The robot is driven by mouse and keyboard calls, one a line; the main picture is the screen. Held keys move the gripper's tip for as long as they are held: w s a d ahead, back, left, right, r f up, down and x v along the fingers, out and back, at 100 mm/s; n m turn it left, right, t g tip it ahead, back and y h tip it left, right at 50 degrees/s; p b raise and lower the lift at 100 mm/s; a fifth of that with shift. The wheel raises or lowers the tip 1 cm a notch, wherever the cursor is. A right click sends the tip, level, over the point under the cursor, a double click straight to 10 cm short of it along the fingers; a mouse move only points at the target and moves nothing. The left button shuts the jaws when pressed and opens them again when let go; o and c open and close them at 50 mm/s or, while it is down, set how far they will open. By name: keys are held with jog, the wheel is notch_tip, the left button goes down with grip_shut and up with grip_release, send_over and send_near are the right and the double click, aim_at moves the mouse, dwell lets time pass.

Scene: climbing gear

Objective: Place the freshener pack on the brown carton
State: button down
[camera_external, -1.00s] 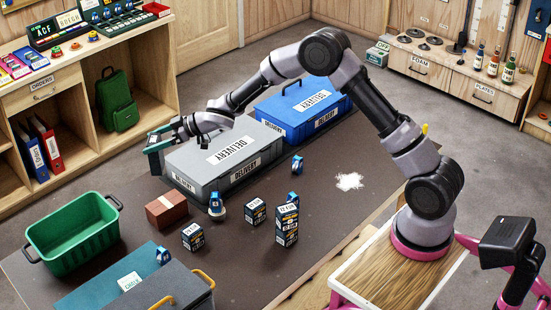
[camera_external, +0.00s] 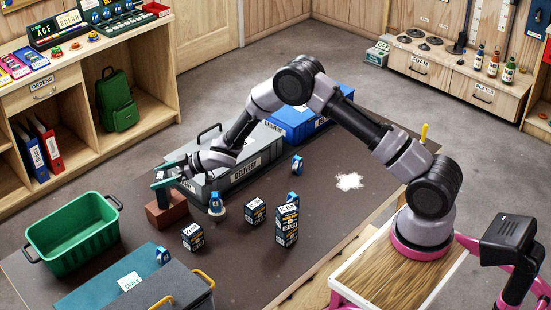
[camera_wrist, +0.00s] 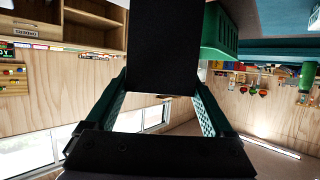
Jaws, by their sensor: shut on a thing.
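The brown carton (camera_external: 165,217) lies on the dark mat, right of the green crate, in the external view. My gripper (camera_external: 165,180) is just above it, fingers pointing down and left. In the wrist view my gripper (camera_wrist: 164,85) has its green fingers closed on a dark, flat-faced thing, which I take to be the freshener pack (camera_wrist: 164,45); no label shows on this face. In the external view the pack is small and mostly hidden by the fingers. I cannot tell whether it touches the carton.
A green crate (camera_external: 70,213) stands left of the carton. A blue-topped bottle-like item (camera_external: 216,203) stands close to its right, with small dark boxes (camera_external: 193,237) beyond. A grey delivery box (camera_external: 215,180) is behind. A grey case (camera_external: 160,290) is in front.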

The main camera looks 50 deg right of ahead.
jog(key=shift+f, duration=0.1)
grip_release()
